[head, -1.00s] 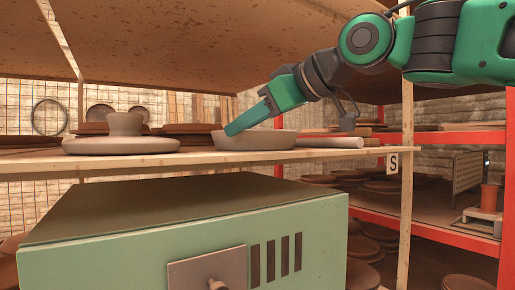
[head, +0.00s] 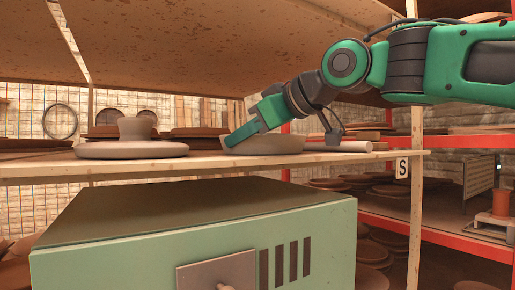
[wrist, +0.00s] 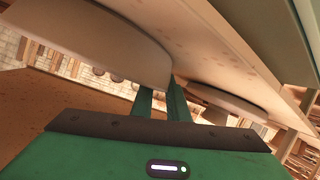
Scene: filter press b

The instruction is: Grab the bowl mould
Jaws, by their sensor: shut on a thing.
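The bowl mould (head: 275,145) is a shallow, round, grey-tan dish. It sits on the wooden shelf, right of the middle in the head view. My green gripper (head: 232,140) reaches down to it from the upper right and is shut on its left rim. In the wrist view the mould (wrist: 95,40) fills the upper left, and my gripper's fingers (wrist: 163,98) meet its edge. The mould's far side and the exact grip on the rim are hidden.
A grey disc with a knob (head: 130,149) stands close to the left on the same shelf (head: 200,166). A pale roller (head: 345,146) lies to the right. Another board hangs low overhead. A green cabinet (head: 140,265) stands below, and a post (head: 415,190) rises at right.

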